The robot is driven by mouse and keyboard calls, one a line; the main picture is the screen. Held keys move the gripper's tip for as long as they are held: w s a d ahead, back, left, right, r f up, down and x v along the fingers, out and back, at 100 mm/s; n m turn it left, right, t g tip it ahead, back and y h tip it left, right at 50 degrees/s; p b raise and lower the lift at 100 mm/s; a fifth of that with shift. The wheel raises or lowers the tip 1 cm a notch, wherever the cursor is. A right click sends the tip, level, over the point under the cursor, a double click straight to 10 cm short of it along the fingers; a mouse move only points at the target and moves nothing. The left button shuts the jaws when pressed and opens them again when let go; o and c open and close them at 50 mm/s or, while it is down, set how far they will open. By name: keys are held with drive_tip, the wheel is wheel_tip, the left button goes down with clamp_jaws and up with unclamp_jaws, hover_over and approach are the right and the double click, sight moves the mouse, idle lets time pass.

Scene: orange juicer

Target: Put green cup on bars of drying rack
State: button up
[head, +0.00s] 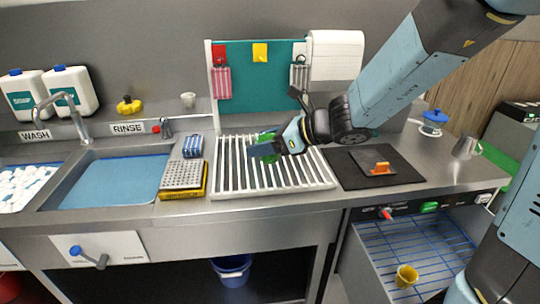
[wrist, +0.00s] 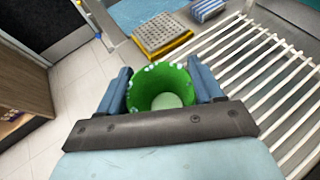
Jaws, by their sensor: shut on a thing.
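The green cup (wrist: 163,88) is between the two blue fingers of my gripper (wrist: 165,90) in the wrist view, which looks into its open mouth. White specks dot its rim. The drying rack (head: 232,178) has white bars and lies on the counter. In the head view the cup appears over the upper middle of the rack. In the wrist view the rack bars (wrist: 250,62) are to the right of the cup. I cannot tell whether the cup touches the bars.
A grey perforated block on a yellow base (head: 182,178) and a blue striped block (head: 193,147) stand left of the rack. A black mat (head: 350,176) with an orange-handled tool (head: 379,168) lies right. The rinse sink (head: 112,180) is further left. The rack's front bars are clear.

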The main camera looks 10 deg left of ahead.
drive_tip(key=shift+w+a+r+m+t, duration=0.15)
drive_tip(key=shift+w+r+m+t, duration=0.3)
drive_tip(key=shift+w+r, duration=0.2)
drive_tip(key=shift+w+a+f, duration=0.1)
drive_tip(key=shift+w+a, duration=0.15)
drive_tip(key=shift+w, duration=0.05)
drive_tip(key=w+a+f, duration=0.8)
drive_tip(key=shift+w+a+f, duration=0.1)
drive_tip(key=shift+w+a, duration=0.05)
drive_tip(key=shift+w, duration=0.2)
drive_tip(key=shift+w+a+f, duration=0.4)
drive_tip(key=shift+a+f, duration=0.05)
drive_tip(key=shift+f, duration=1.8)
drive_tip(key=o, duration=1)
drive_tip(key=shift+f, duration=0.1)
drive_tip(key=shift+o, duration=0.2)
